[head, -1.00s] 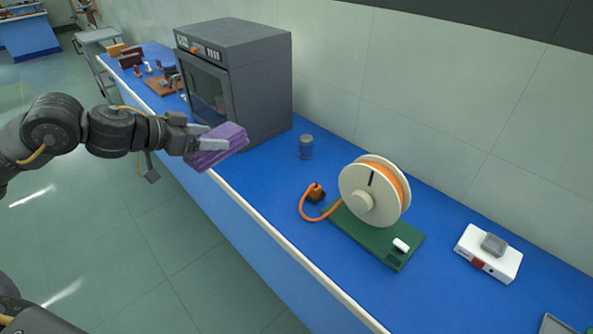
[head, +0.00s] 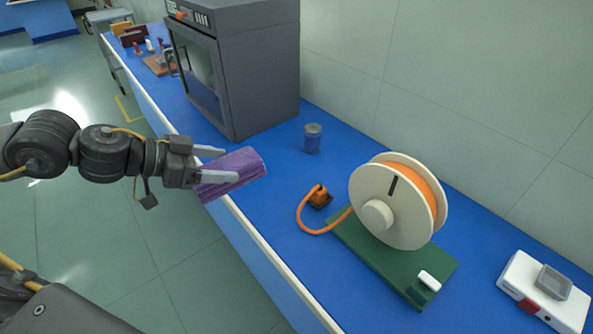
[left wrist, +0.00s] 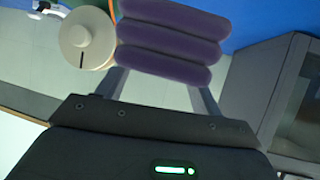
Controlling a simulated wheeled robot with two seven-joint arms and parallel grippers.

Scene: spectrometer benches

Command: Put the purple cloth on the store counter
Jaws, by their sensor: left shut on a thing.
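The folded purple cloth (head: 231,172) is held by my left gripper (head: 222,166), over the front edge of the blue counter in the head view. The left gripper is shut on it, one finger on each side. In the left wrist view the cloth (left wrist: 170,40) shows as stacked purple folds between the two fingers. The blue-topped counter (head: 270,208) runs from the far left to the near right. Whether it is the store counter I cannot tell. A second blue counter (head: 50,23) stands far off at the upper left. My right gripper is not in view.
A grey oven-like box (head: 255,75) stands on the counter beyond the cloth. A dark blue jar (head: 312,138), an orange cable reel (head: 395,205) on a green board and a white device (head: 540,292) stand to the right. Open floor (head: 150,250) lies left of the counter.

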